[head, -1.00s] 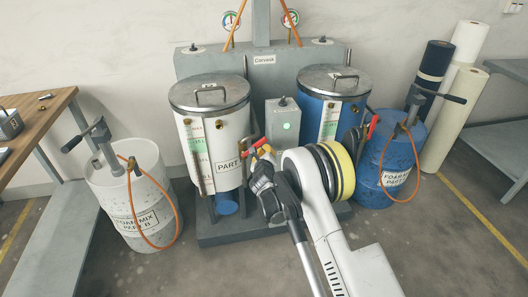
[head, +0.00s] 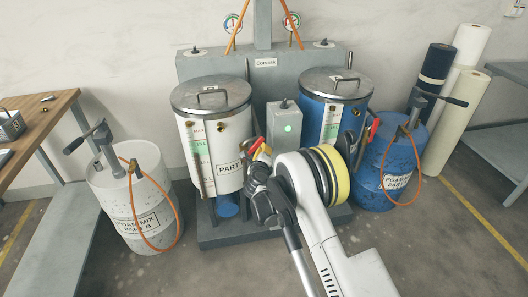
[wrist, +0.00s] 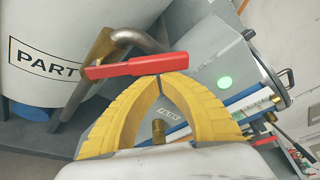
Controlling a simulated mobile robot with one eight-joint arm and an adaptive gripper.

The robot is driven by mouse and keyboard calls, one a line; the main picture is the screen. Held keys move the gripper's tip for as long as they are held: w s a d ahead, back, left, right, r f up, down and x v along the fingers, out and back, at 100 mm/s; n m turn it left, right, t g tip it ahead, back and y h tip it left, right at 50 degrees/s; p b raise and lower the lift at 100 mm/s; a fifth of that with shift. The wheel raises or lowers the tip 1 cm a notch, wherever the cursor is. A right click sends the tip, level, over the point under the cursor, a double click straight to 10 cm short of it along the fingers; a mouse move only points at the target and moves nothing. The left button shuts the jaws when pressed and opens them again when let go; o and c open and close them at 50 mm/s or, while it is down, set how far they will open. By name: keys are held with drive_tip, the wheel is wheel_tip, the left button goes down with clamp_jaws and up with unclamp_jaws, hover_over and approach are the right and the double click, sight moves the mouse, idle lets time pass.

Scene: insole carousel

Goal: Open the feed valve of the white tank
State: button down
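The white tank (head: 212,150) with a steel lid stands left of centre in the head view; its side with the "PART" label (wrist: 43,58) fills the upper left of the wrist view. Its feed valve has a brass body (wrist: 101,48) on a bent steel pipe and a red lever handle (wrist: 136,66). My gripper (wrist: 160,76) has yellow ribbed fingers with their tips together at the lower edge of the red handle. The tips seem to touch or nearly touch it, and I see no handle between them. In the head view my gripper (head: 264,152) partly hides the valve.
A blue tank (head: 345,112) with its own red-handled valve (head: 374,130) stands to the right. A grey control box (head: 284,125) with a green light sits between the tanks. A white drum (head: 128,200) and a blue drum (head: 392,165) flank the stand.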

sight(257, 144)
drive_tip(key=n, duration=0.1)
drive_tip(key=a+r+n, duration=0.1)
drive_tip(key=a+r+n+t, duration=0.1)
drive_tip(key=shift+s+a+r+n+h, duration=0.1)
drive_tip(key=shift+s+a+n+h, duration=0.05)
drive_tip(key=shift+s+n+h, duration=0.2)
drive_tip(key=shift+s+a+r, duration=0.2)
drive_tip(key=shift+a+r, duration=0.3)
drive_tip(key=shift+a, duration=0.45)
